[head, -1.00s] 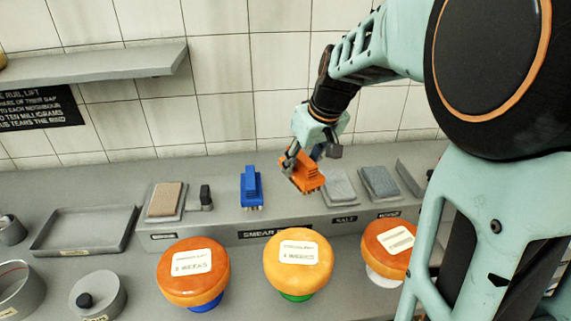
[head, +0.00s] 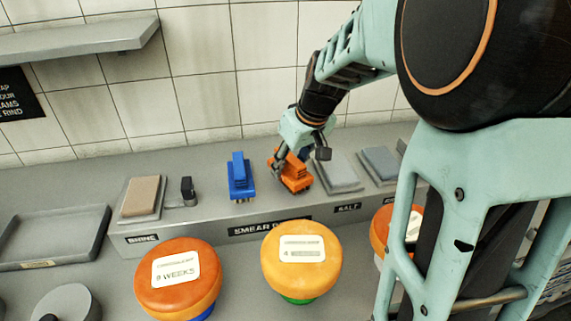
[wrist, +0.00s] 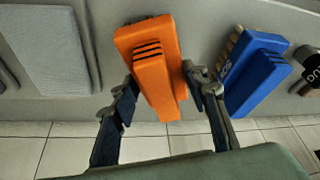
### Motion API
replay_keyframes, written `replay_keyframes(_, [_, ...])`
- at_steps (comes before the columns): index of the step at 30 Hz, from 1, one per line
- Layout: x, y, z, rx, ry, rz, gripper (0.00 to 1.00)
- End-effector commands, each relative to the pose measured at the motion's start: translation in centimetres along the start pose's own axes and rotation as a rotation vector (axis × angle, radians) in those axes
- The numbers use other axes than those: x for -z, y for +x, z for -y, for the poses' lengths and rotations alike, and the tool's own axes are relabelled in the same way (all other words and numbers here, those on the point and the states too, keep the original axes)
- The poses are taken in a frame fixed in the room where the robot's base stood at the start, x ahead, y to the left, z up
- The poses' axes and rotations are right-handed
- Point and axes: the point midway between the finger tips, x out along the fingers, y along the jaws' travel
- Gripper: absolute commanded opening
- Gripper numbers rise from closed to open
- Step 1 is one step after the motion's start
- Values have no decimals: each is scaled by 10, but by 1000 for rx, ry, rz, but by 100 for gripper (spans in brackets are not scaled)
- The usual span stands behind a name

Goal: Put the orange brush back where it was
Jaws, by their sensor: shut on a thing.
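The orange brush (head: 295,178) is in my gripper (head: 292,160), at the back shelf just right of the blue brush (head: 241,177). In the wrist view the orange brush (wrist: 150,62) lies between the two fingers of my gripper (wrist: 160,85), which are shut on it. The blue brush (wrist: 256,75) stands beside it, apart from it. The orange brush is low at the shelf; I cannot tell whether its underside touches the surface.
A tan pad (head: 141,197) and a small dark-handled item (head: 188,188) are left of the brushes. Grey pads (head: 337,172) are close on the right. Cheese wheels (head: 301,258) stand in front, below the shelf with its labels (head: 268,228).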

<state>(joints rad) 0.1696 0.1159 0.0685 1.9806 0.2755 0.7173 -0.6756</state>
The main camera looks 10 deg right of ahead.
Motion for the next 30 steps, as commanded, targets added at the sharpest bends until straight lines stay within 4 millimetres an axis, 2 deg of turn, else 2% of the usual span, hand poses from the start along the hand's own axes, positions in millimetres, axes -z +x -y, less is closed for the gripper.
replay_keyframes(11, [-1,4,0,-1,0,-1,15])
replay_keyframes(12, [-1,3,0,0,0,-1,46])
replay_keyframes(16, [-1,3,0,0,0,0,59])
replay_keyframes(26, [0,0,0,0,0,0,59])
replay_keyframes(30, [2,-18,0,-1,1,-2,59])
